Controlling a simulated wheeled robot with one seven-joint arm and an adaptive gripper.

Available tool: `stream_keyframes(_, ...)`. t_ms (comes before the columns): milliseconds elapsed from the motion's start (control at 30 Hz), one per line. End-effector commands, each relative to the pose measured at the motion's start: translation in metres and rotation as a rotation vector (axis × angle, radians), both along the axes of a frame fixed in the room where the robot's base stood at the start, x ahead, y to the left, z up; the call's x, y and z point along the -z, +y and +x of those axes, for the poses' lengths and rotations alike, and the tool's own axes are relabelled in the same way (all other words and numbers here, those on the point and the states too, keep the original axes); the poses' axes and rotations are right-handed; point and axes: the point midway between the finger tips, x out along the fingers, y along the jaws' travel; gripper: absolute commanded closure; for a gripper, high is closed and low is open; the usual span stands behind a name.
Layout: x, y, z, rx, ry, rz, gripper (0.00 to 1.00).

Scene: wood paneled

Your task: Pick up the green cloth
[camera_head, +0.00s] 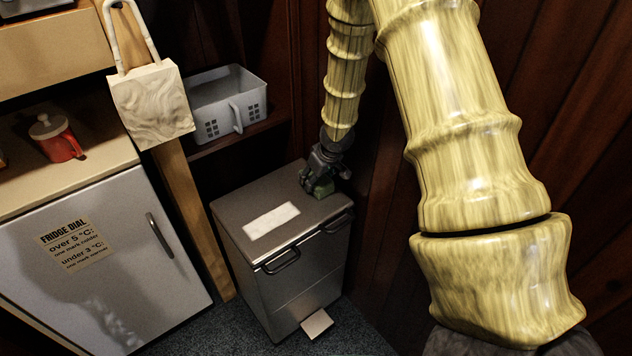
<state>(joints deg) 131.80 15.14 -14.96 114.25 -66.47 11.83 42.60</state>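A small green cloth (322,188) lies on the top of the grey metal bin (240,207), near its back right corner. My gripper (319,176) points down right at the cloth, at the end of my yellow arm. The fingers are small and dark in this view and partly overlap the cloth. I cannot tell whether they are open or closed on it, and part of the cloth is hidden behind them.
A white label (271,222) lies on the bin's lid. A grey basket (222,103) sits on a shelf behind. A white fridge (110,270) and a counter with a red pot (61,146) stand left. A pale bag (150,103) hangs above. Wood panelling closes the right side.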

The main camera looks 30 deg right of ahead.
Motion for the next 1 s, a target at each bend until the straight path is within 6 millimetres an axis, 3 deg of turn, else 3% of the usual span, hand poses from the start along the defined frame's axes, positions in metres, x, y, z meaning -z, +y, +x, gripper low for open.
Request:
stream_keyframes(467, -0.004, 0.0, 0.0, 0.0, -0.001, 0.0, 0.67)
stream_keyframes(800, -0.033, 0.0, 0.0, 0.003, -0.002, 0.003, 0.67)
stream_keyframes(1000, -0.039, 0.002, -0.004, -0.001, 0.001, 0.0, 0.67)
